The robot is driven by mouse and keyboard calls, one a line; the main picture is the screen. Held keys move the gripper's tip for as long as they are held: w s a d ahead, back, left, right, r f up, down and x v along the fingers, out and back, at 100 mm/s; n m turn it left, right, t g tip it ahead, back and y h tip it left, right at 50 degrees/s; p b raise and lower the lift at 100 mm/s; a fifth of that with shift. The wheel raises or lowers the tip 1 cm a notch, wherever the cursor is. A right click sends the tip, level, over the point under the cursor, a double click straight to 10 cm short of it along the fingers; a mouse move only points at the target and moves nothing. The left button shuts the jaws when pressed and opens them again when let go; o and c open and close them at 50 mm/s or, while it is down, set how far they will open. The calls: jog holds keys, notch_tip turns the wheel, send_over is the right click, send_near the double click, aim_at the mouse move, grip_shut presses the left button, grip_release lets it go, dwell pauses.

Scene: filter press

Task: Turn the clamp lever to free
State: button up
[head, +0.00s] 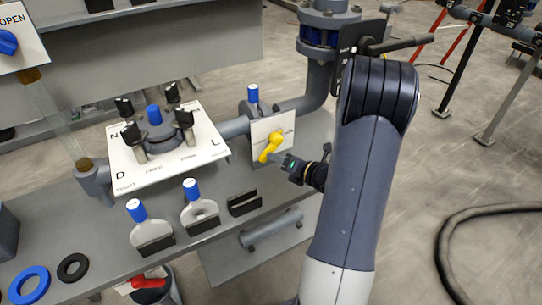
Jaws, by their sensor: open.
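A yellow lever (269,148) stands out from a small white plate (283,126) at the front right of the bench; any marks on this plate are too small to read. I cannot tell for sure if it is the clamp lever. My gripper (280,160) is open, just right of and below the yellow lever's lower end; I cannot tell whether they touch. A white board (205,150) carries the labels TIGHT and FREE along its front edge. On it are several black-topped clamps (185,120) around a blue-capped grey fitting (154,117).
The grey bench (90,245) holds two blue-topped paddles (200,210) in black holders, a blue ring (30,285) and a black ring (73,267). A red lever (148,283) is below its front edge. A grey pipe (319,85) rises behind my arm. A hose (450,245) lies on the right floor.

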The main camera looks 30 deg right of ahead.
aim_at(270, 147)
jog(key=shift+x, duration=2.1)
jog(key=shift+c, duration=0.2)
grip_shut()
